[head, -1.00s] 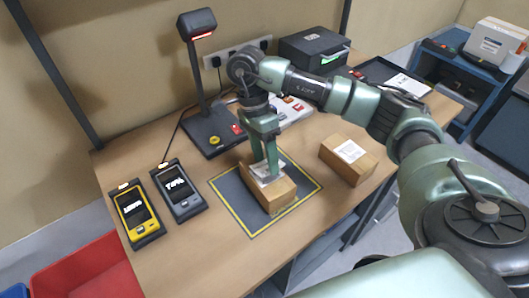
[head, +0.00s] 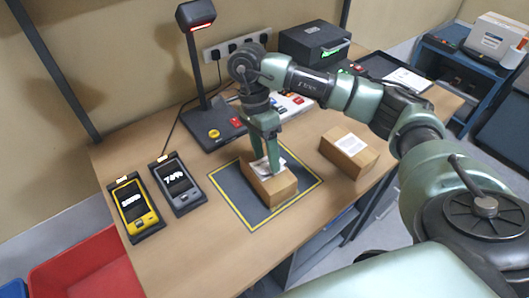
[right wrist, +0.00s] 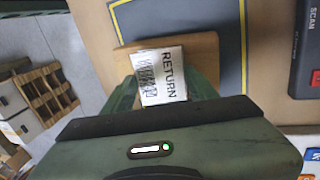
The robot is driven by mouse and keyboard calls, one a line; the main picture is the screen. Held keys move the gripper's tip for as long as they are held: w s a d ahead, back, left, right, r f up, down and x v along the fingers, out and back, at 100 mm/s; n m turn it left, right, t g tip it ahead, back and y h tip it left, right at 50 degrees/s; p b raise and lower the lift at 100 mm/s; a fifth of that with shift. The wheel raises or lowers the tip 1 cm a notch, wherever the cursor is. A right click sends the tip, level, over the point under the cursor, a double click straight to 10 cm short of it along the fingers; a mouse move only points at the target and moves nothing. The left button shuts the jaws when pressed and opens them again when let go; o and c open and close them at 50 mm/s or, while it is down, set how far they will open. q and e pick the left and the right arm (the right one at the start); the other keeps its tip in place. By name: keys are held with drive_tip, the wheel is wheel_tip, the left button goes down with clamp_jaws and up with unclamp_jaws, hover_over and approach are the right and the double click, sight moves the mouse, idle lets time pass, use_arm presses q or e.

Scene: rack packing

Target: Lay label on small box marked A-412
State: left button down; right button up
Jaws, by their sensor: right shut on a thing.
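A small brown box (head: 280,187) sits on the grey mat with a yellow border. My right gripper (head: 268,168) is over the box top, pointing down, its fingers shut on a white label (right wrist: 160,75). The label carries a barcode and the word RETURN in the right wrist view. It lies at or just above the top of the box (right wrist: 205,52); I cannot tell whether it touches. No A-412 marking is readable on the box. My left gripper is out of view.
A second brown box (head: 340,158) with a white label on top stands to the right of the mat (head: 237,200). A yellow handheld device (head: 132,208) and a grey one (head: 177,185) lie to the left. A lamp-like scanner (head: 198,60) stands behind.

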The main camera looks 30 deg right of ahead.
drive_tip(key=shift+s+f, duration=0.15)
drive_tip(key=shift+s, duration=1.2)
drive_tip(key=o, duration=0.8)
drive_tip(key=shift+c, duration=0.2)
drive_tip(key=shift+s, duration=0.2)
drive_tip(key=shift+w, duration=0.1)
